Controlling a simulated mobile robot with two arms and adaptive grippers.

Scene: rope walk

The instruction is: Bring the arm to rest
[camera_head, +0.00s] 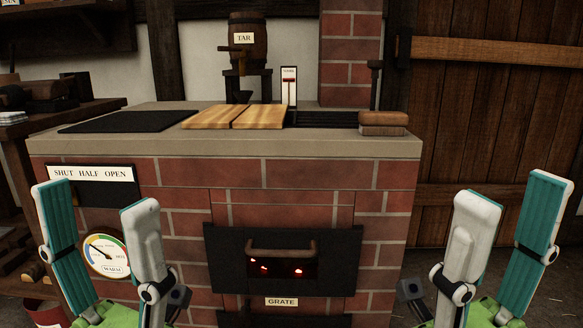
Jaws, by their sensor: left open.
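My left gripper (96,198) stands at the lower left, in front of the brick stove (185,185). Its two teal and white fingers point up and are wide apart, with nothing between them. My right gripper (513,192) stands at the lower right, in front of the wooden door (490,125). Its fingers also point up, apart and empty. Neither gripper appears to touch anything. The rest of both arms is out of view.
The stove top bears a black plate (125,122), wooden boards (235,116) and a brush-like block (383,121). A tar barrel (247,55) stands behind. Below are a dial (105,252) and a glowing grate opening (280,268). A workbench (60,110) is at the left.

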